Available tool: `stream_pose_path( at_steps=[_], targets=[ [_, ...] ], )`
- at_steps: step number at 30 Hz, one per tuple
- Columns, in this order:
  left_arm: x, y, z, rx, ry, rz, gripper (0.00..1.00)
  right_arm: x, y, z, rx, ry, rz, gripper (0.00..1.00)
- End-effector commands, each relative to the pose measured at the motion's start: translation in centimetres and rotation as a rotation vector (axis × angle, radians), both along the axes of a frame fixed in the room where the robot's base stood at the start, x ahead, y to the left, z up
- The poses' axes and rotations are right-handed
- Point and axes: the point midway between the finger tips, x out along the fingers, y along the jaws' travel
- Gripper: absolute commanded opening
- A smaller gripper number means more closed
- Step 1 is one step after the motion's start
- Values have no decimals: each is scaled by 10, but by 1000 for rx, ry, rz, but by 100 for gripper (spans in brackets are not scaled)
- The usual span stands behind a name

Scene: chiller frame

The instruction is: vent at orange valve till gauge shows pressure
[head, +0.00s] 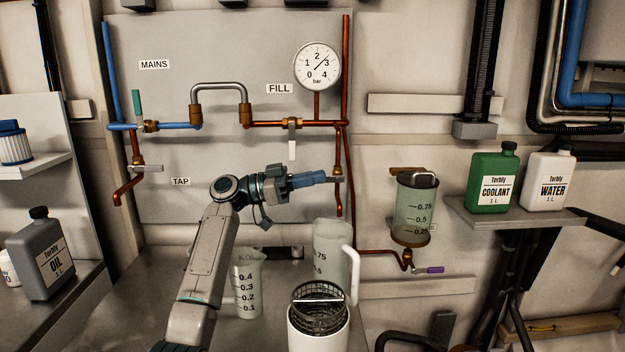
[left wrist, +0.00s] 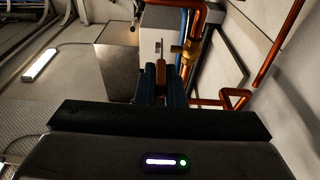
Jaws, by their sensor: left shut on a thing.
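The gauge (head: 317,66) is a white round dial marked 0 to 4 bar. Its thin needle seems to point up and right, between 2 and 3. My left gripper (head: 328,175) reaches right to the valve on the vertical copper pipe below the gauge. In the left wrist view my left gripper (left wrist: 161,84) is shut on the orange valve handle (left wrist: 160,66), beside a brass valve body. In the head view the fingers hide most of that handle. My right gripper is in neither view.
A clear measuring jug (head: 333,245) and a graduated beaker (head: 247,284) stand below my left arm. A white container with a dark basket (head: 319,333) is in front. Copper pipes, a white-handled fill valve (head: 292,149) and a graduated cylinder (head: 415,205) are nearby on the wall.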

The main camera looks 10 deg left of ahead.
Motion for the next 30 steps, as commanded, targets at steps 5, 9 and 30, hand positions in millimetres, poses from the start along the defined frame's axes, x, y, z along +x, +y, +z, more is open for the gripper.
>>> stream_pose_path(
  at_steps=[5, 9, 30],
  targets=[
    [0, -1, -8, 6, 10, -6, 23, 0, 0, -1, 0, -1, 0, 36],
    [0, -1, -6, 5, 7, -4, 31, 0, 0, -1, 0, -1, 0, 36],
    [-13, 66, -20, 6, 6, -2, 31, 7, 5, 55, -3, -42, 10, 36]
  ],
)
